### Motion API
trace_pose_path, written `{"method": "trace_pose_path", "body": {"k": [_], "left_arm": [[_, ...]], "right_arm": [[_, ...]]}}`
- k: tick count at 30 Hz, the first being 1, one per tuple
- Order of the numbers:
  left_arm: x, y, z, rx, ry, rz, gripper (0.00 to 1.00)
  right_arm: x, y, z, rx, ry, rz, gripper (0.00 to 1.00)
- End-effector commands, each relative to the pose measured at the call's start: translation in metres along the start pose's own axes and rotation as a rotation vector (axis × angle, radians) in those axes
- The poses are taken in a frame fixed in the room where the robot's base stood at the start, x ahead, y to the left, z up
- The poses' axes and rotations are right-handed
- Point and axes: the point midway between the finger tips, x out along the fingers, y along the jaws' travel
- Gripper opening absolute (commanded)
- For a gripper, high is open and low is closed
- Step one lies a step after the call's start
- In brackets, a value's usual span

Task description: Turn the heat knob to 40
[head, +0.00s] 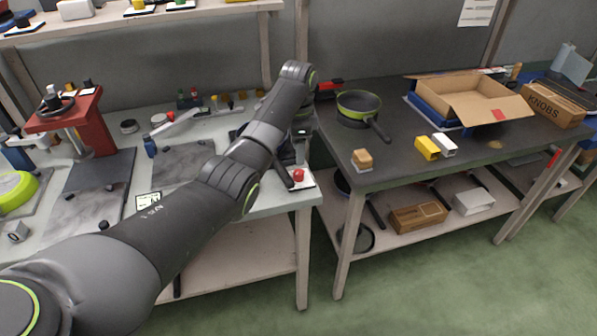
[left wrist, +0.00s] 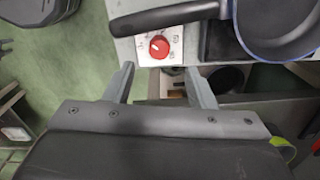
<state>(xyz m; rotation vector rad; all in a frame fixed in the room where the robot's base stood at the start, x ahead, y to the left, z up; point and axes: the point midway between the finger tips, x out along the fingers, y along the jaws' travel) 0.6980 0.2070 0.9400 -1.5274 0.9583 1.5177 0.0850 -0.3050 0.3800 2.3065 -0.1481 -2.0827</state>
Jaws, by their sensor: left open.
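The red heat knob (left wrist: 159,47) sits on a white dial plate (left wrist: 145,59) at the table's edge in the left wrist view. The plate's marks are too small to read, and I cannot tell the knob's setting. In the head view the knob (head: 298,175) shows at the front right corner of the pale table, just below my left wrist. My left gripper (left wrist: 158,70) is open and empty. Its two fingers point toward the knob, one to each side, and appear apart from it. My right gripper is not in view.
A dark pan (left wrist: 275,25) and a black handle (left wrist: 170,17) lie close beyond the knob. A green-rimmed pan (head: 358,103), a small wooden block (head: 362,159) and an open cardboard box (head: 465,101) stand on the dark table at right. The floor in front is clear.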

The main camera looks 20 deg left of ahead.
Motion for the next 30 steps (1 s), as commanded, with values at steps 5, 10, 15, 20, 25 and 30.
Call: {"method": "trace_pose_path", "body": {"k": [5, 10, 15, 20, 25, 30], "left_arm": [[0.038, 0.001, 0.0, 0.0, -0.001, 0.004, 0.5], [0.065, 0.001, 0.0, 0.001, -0.001, 0.003, 0.5], [0.077, 0.0, 0.0, 0.001, -0.001, 0.001, 0.5], [0.079, 0.0, 0.0, 0.001, 0.0, 0.0, 0.5], [0.079, 0.0, 0.0, 0.001, 0.0, 0.0, 0.48], [0.079, 0.0, 0.0, 0.001, 0.0, 0.0, 0.26]], "right_arm": [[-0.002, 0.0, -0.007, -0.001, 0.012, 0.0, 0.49], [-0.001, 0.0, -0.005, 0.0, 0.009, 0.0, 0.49], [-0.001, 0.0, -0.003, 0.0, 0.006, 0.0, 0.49], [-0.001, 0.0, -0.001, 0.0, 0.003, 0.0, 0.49], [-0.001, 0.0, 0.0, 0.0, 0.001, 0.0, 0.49], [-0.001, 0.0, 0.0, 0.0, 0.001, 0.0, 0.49]]}}
